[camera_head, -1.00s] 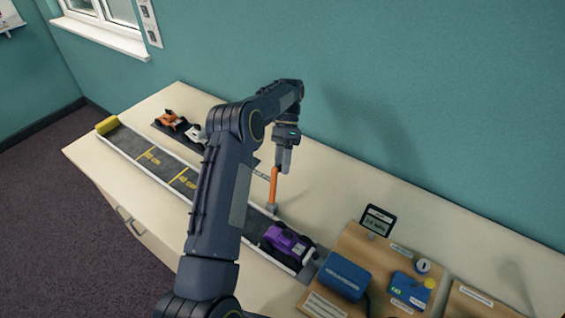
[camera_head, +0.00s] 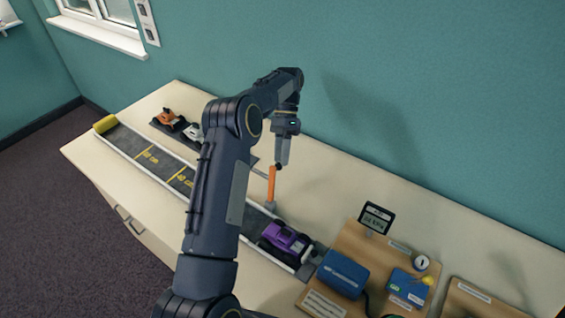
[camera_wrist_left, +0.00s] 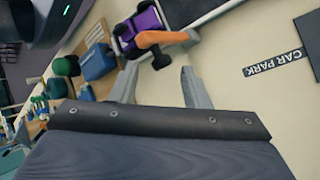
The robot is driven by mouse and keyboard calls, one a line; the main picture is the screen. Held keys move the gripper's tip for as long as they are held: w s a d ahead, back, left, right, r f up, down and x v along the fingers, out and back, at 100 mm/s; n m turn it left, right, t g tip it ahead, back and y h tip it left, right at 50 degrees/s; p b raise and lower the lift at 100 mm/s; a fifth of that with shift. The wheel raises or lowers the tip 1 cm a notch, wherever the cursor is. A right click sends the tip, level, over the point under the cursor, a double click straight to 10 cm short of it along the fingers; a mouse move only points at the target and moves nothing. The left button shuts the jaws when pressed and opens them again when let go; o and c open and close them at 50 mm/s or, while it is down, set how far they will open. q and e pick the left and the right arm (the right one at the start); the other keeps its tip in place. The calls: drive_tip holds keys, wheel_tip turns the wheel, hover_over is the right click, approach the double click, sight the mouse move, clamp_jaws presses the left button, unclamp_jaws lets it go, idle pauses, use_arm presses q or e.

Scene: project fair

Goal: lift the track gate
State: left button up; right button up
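The track gate has an orange upright post (camera_head: 271,184) with a dark knob at its top, standing beside the track (camera_head: 128,148) just beyond the purple car (camera_head: 284,241). In the left wrist view, the orange post (camera_wrist_left: 165,39) points toward the gap between my fingers. My left gripper (camera_head: 281,162) hangs pointing down at the top of the post. The left wrist view shows its two fingers (camera_wrist_left: 160,82) apart, with the dark knob near their tips and nothing held. Part of the track is hidden behind my left arm. My right gripper is not in view.
An orange car (camera_head: 167,118) and a white car (camera_head: 193,132) stand behind the track. A blue box (camera_head: 342,273) and a small display (camera_head: 375,218) stand at the right. A CAR PARK label (camera_wrist_left: 276,62) lies on the table. The table behind the gate is clear.

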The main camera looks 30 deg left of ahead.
use_arm(q)
drive_tip(key=s+d+r, duration=0.7)
drive_tip(key=s+r, duration=0.3)
drive_tip(key=s, duration=0.2)
drive_tip(key=shift+d+r+b, duration=0.2)
drive_tip(key=shift+b, duration=0.25)
drive_tip(key=shift+s+f, duration=0.1)
